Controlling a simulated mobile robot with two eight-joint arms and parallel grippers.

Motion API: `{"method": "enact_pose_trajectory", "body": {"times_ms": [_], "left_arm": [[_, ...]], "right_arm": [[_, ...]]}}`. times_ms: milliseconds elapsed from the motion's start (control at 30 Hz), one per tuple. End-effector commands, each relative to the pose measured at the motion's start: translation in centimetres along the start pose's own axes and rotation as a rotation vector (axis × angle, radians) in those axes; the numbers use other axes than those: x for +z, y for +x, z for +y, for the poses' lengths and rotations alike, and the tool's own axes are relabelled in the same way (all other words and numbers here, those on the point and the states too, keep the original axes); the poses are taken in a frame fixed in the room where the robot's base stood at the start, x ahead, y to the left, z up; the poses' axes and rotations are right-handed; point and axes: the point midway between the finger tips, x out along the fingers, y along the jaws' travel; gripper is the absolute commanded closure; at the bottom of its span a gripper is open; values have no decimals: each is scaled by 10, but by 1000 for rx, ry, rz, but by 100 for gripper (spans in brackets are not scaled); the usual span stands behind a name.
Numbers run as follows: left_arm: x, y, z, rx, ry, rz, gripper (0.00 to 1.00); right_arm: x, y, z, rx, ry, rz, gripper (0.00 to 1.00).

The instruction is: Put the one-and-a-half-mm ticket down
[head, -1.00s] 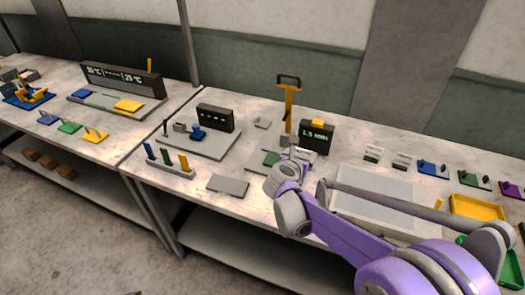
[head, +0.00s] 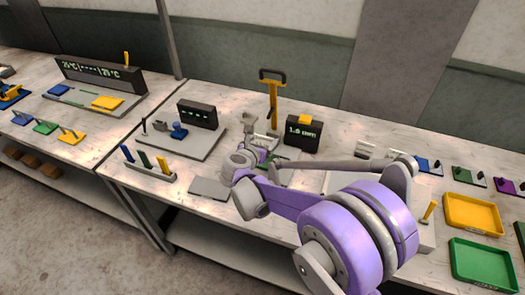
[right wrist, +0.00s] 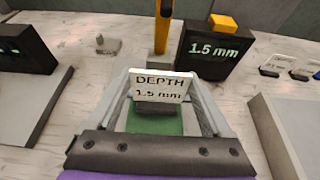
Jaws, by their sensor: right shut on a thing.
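The one-and-a-half-mm ticket (right wrist: 162,86) is a small white card reading "DEPTH 1.5 mm" on a dark grey foot. It stands upright between the fingers of my right gripper (right wrist: 164,94), which is shut on it. In the head view my right gripper (head: 264,143) is over the bench, just in front of the yellow-handled press (head: 271,100). The ticket is too small to make out there. A green surface (right wrist: 156,123) shows below the ticket in the wrist view; I cannot tell whether they touch. My left gripper is not in view.
A dark display (head: 303,134) reading "1.5 mm", with a yellow block on top, stands right of the gripper. A grey plate (head: 211,188) lies at front left. White cards (right wrist: 285,64) stand at right. Yellow (head: 473,213) and green (head: 482,264) trays lie farther right.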

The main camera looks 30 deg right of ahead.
Motion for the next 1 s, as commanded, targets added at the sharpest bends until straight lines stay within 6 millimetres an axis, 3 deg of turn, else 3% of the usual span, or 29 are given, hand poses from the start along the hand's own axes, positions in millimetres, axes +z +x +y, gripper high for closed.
{"method": "enact_pose_trajectory", "body": {"times_ms": [300, 733, 767, 833, 1000], "left_arm": [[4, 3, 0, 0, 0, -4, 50], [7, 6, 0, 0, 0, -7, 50], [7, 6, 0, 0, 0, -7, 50], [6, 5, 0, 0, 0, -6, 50], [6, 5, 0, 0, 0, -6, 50]], "right_arm": [[-35, 15, 0, 0, 0, 0, 69], [-42, 17, 0, 0, -1, 0, 69], [-42, 18, 0, 0, 0, 0, 15], [-42, 17, 0, 0, 0, 0, 2], [-41, 17, 0, 0, 0, 0, 0]]}}
